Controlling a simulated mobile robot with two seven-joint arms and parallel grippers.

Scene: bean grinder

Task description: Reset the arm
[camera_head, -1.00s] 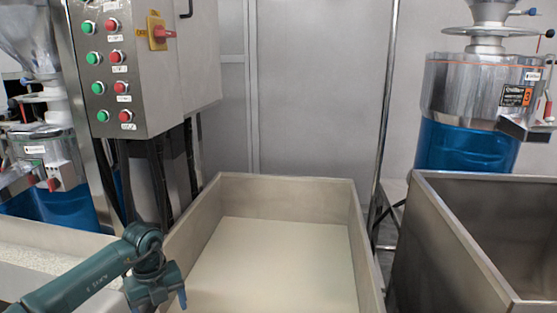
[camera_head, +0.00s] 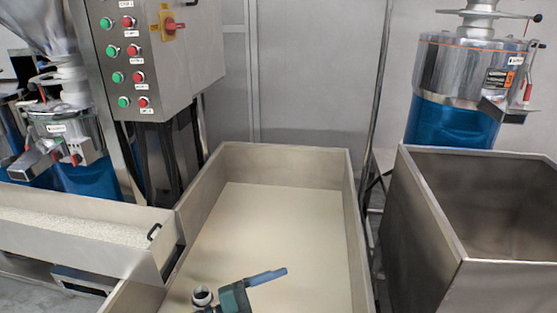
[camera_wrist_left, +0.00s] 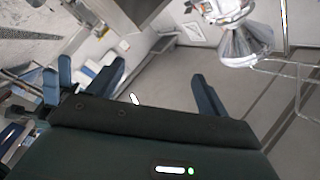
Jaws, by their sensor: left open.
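My left arm shows only as a short piece at the bottom edge of the head view, over the near part of the pale bin. One blue finger of my left gripper (camera_head: 264,277) points right there, and the rest is cut off. In the left wrist view the two dark blue fingers of this gripper (camera_wrist_left: 159,70) stand wide apart with nothing between them. Two more blue, finger-like posts (camera_wrist_left: 57,80) show at the left of that view; I cannot tell what they belong to. My right gripper is not seen.
The large pale bin (camera_head: 215,178) is empty inside. A steel bin (camera_head: 412,205) stands at the right, and a trough of pale grains (camera_head: 150,260) at the left. A control box (camera_head: 180,75) hangs above the left side. Blue-based grinders (camera_head: 455,125) stand behind.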

